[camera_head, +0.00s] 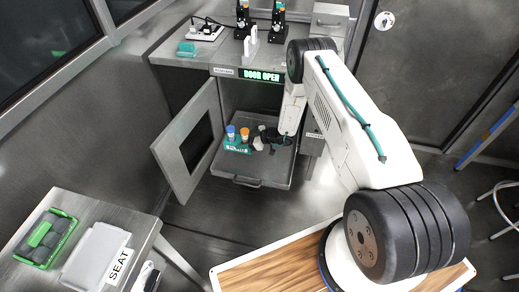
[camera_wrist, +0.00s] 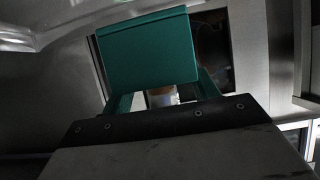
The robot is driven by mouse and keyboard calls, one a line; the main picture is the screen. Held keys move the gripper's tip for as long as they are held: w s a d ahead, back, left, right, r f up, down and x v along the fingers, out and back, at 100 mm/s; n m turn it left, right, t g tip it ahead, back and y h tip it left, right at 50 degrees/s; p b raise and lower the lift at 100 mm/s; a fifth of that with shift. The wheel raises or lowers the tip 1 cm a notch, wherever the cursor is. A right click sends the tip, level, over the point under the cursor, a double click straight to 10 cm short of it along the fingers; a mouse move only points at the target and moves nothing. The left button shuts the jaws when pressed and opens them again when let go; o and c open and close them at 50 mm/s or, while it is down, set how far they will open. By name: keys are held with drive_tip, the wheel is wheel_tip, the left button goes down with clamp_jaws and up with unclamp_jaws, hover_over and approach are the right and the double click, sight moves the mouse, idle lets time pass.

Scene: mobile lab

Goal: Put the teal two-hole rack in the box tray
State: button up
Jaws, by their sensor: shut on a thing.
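The teal two-hole rack (camera_head: 237,147) holds one blue-capped and one orange-capped tube. It appears upright in the head view, over the left part of the metal box tray (camera_head: 262,179), which is pulled out of the open cabinet. My gripper (camera_head: 258,142) reaches down from the right and is shut on the rack. In the wrist view the teal rack (camera_wrist: 148,52) fills the upper middle, in front of my gripper (camera_wrist: 163,108), with part of a tube below it. I cannot tell whether the rack touches the tray.
The cabinet door (camera_head: 188,143) stands open to the left, close to the tray. A sign above reads DOOR OPEN (camera_head: 261,76). The bench top holds a teal block (camera_head: 187,49) and instruments. A side table at lower left holds a green tray (camera_head: 45,238) and a SEAT-labelled grey block (camera_head: 95,256).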

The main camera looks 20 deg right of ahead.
wheel_tip(320, 180, down, 6)
drive_tip(key=shift+s+a+r, duration=0.1)
drive_tip(key=shift+s+r, duration=0.05)
drive_tip(key=shift+f, duration=2.6)
drive_tip(key=shift+f, duration=0.15)
drive_tip(key=o, duration=1.1)
